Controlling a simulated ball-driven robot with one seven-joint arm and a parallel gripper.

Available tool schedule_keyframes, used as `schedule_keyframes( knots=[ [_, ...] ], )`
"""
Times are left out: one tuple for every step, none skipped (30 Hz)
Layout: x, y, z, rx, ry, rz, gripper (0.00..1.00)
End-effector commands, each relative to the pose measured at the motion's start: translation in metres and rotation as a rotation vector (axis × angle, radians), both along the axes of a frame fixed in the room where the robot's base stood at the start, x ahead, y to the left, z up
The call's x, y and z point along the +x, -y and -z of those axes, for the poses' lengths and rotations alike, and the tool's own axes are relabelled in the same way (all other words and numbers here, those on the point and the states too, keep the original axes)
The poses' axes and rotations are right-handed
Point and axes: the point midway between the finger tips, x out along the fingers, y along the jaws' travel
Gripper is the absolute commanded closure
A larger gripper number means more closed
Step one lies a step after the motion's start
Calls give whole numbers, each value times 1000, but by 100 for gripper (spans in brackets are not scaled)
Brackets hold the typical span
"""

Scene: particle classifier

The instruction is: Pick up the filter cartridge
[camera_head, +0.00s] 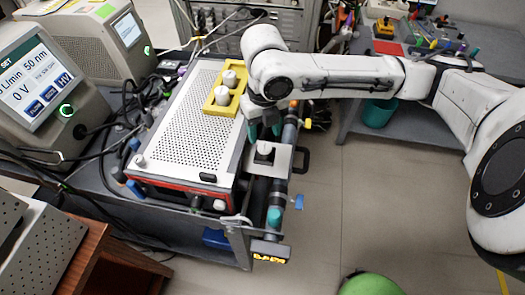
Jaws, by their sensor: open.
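Two white, knobbed cylinders that look like filter cartridges, a near one (221,96) and a far one (229,78), stand upright in a yellow holder (209,109) on top of a perforated instrument box. A similar white-topped piece (264,147) sits on a small metal bracket (280,161) at the right side of the box. My gripper (264,132) points down with teal fingers, open, just behind and above the piece on the bracket. The fingers are small and partly hidden by my wrist, and I cannot tell whether they touch anything.
The perforated instrument box (185,130) stands on a grey cart, with a tube assembly (274,214) along its right edge. A display unit (45,90) and loose cables are at the left. A second table (405,126) stands at the back right. The floor between is clear.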

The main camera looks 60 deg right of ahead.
Motion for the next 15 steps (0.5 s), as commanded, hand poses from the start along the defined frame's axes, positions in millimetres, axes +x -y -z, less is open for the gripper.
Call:
schedule_keyframes(
  knots=[
    [0,0,7,2,0,2,46],
    [0,0,10,1,0,2,46],
    [0,0,14,1,0,2,46],
    [0,0,16,1,1,2,46],
    [0,0,18,0,1,3,46],
    [0,0,20,0,1,3,46],
    [0,0,21,0,1,3,46],
    [0,0,23,0,1,3,46],
    [0,0,26,2,1,3,46],
    [0,1,29,2,1,3,46],
    [-1,1,33,1,0,3,46],
    [-1,1,39,2,-1,4,46],
    [-1,2,44,2,0,5,46],
    [-1,2,48,3,0,4,46],
    [-1,2,55,1,1,3,46]
  ],
)
